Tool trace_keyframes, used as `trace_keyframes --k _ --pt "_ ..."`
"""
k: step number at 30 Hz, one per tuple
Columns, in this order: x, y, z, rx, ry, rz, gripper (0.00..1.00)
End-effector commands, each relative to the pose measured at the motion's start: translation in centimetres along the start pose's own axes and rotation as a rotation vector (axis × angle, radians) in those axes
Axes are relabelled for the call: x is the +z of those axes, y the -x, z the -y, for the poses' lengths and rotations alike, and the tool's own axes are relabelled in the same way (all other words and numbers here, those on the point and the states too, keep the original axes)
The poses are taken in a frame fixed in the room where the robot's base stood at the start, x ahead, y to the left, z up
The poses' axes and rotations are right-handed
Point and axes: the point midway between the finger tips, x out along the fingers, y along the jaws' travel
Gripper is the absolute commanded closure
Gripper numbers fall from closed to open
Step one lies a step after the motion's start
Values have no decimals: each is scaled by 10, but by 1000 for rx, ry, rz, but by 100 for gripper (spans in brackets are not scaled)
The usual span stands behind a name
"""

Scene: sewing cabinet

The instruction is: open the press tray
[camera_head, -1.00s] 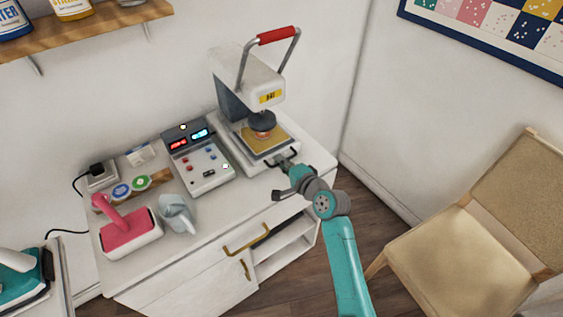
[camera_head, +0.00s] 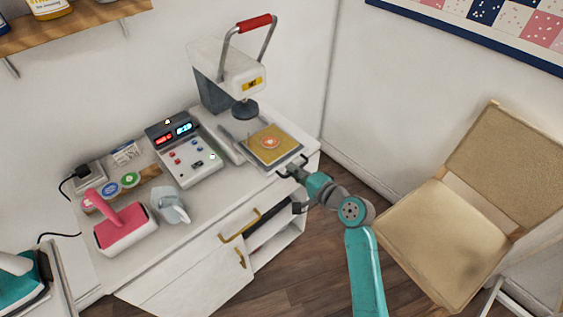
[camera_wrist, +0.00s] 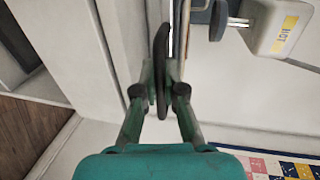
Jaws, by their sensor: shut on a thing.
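The heat press (camera_head: 228,72) stands on the white cabinet, with a red-handled lever up and a yellow HOT label. Its tray (camera_head: 268,147) is slid out toward the front, clear of the dark round press head (camera_head: 245,109), and carries a yellow-brown square with an orange round mark. My gripper (camera_head: 292,172) is at the tray's front edge, shut on the dark tray handle (camera_head: 284,175). In the wrist view the handle (camera_wrist: 161,62) runs between the two green fingers (camera_wrist: 162,92). The press head partly shows at that view's top right.
A control box (camera_head: 187,150) with lit displays stands left of the press. A beige chair (camera_head: 440,225) stands to the right of my arm. Cabinet drawers and an open shelf lie below.

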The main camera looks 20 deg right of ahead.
Motion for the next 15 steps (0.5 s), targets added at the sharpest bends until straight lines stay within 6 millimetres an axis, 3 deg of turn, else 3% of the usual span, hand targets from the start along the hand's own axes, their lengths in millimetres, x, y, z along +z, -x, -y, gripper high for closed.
trace_keyframes --k 6,15 --pt "0 22 -6 2 0 -2 100" --pt "0 26 -6 1 0 -1 100"
